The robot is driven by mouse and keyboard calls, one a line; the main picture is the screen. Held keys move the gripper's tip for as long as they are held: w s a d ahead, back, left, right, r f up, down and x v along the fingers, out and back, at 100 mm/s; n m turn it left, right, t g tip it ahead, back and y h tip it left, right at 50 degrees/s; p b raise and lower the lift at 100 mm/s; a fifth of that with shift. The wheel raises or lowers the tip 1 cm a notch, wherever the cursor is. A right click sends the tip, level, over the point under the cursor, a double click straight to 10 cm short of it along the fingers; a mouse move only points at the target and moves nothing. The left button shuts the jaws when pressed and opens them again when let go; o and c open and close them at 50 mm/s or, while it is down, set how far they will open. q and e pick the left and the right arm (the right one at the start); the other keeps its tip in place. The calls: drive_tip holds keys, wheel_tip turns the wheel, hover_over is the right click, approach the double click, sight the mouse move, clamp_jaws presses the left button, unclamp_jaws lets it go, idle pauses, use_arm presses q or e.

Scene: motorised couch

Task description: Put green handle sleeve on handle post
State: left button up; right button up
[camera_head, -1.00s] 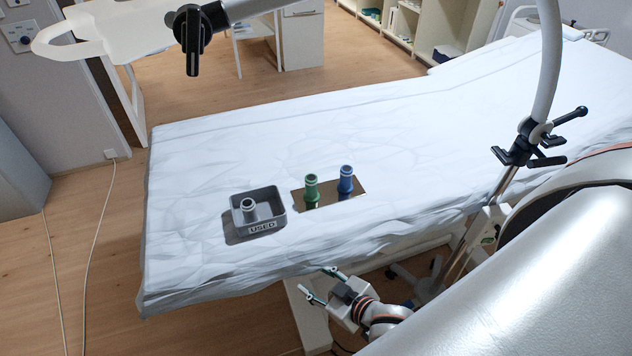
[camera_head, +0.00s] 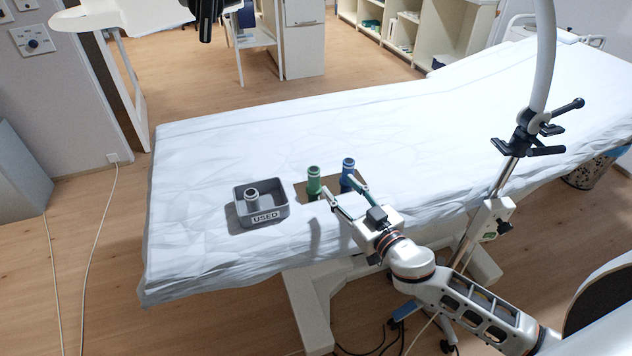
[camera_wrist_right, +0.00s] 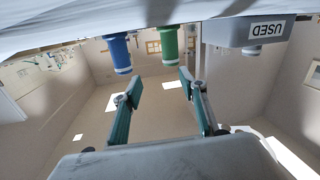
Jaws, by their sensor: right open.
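The green handle sleeve (camera_head: 313,182) stands upright on a brown board on the white-covered couch. In the right wrist view the green sleeve (camera_wrist_right: 169,44) appears upside down, ahead of the fingers. My right gripper (camera_head: 338,186) is open and empty at the couch's near edge, its fingers pointing toward the sleeves; it also shows in the wrist view (camera_wrist_right: 159,80). The fingers appear apart from the green sleeve. A black post-like part (camera_head: 205,20) hangs from a white overhead fixture at the top, cut by the frame; I cannot tell whether it is the handle post. My left gripper is not in view.
A blue sleeve (camera_head: 348,170) stands close right of the green one. A grey tray marked USED (camera_head: 272,214) holds a grey sleeve (camera_head: 251,195) to the left. A pole with black clamps (camera_head: 528,138) rises at the right. The couch's far side is clear.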

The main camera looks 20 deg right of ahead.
sight(318, 174)
drive_tip(key=y, duration=0.1)
drive_tip(key=w+a+y, duration=0.1)
drive_tip(key=w, duration=0.1)
drive_tip(key=shift+a+r+n+y, duration=0.15)
drive_tip(key=shift+r+n+y, duration=0.15)
drive_tip(key=shift+y, duration=0.1)
drive_tip(key=shift+w+a, duration=0.2)
drive_tip(key=shift+w, duration=0.35)
drive_tip(key=shift+f+p+x, duration=0.1)
drive_tip(key=shift+f+x, duration=0.1)
drive_tip(key=shift+x, duration=0.9)
drive_tip(key=shift+f+p+x, duration=0.1)
drive_tip(key=shift+f+x, duration=0.1)
drive_tip(key=shift+x, duration=0.9)
drive_tip(key=shift+f+p+x, duration=0.1)
drive_tip(key=shift+f+x, duration=0.1)
drive_tip(key=shift+x, duration=0.95)
drive_tip(key=shift+a, duration=0.1)
drive_tip(key=c, duration=1.1)
